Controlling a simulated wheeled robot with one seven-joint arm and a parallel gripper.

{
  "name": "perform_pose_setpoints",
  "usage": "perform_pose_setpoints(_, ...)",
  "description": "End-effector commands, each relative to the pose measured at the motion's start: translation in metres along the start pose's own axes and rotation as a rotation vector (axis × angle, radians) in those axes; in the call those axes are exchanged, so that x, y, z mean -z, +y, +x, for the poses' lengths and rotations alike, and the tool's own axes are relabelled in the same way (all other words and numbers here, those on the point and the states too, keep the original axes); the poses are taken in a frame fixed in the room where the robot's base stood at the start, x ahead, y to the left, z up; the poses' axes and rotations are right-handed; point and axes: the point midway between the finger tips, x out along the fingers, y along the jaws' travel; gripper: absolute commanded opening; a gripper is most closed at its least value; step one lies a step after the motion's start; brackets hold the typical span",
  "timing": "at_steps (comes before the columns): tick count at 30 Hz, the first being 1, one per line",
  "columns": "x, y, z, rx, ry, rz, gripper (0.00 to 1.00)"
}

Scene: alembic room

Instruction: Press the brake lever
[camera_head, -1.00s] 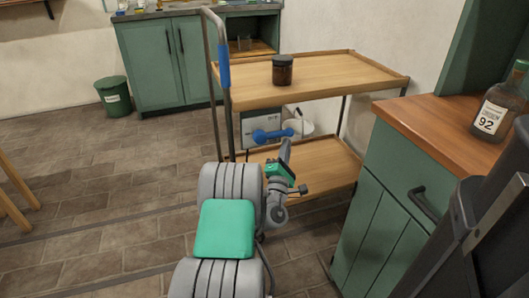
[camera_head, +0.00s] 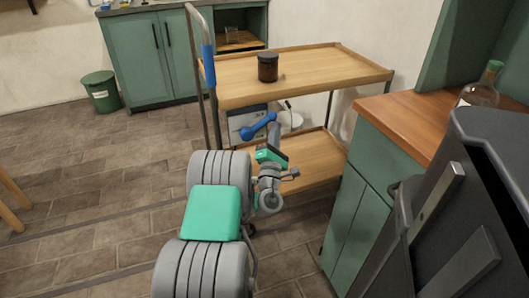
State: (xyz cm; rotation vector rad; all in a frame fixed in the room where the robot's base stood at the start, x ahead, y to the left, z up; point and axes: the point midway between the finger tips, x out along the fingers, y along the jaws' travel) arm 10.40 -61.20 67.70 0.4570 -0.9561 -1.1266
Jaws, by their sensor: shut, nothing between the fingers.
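The blue brake lever (camera_head: 257,127) sits below the top shelf of the wooden cart, at its left end by a pale box-like panel. It has thick rounded ends and tilts up toward the right. My gripper (camera_head: 274,132) is shut and empty, with its grey fingers pointing up. The fingertips are at the lever's right end in the picture. I cannot tell whether they touch it.
The cart's top shelf (camera_head: 330,66) carries a dark jar (camera_head: 267,67) and overhangs the lever. A blue-gripped upright handle (camera_head: 208,66) stands at its left. A green cabinet (camera_head: 360,195) is close on the right.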

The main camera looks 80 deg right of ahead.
Motion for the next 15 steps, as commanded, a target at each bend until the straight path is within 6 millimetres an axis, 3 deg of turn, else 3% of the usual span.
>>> perform_pose_setpoints(15, 0.0046, -0.0055, -0.0041, 0.000, 0.001, 0.000, 0.00)
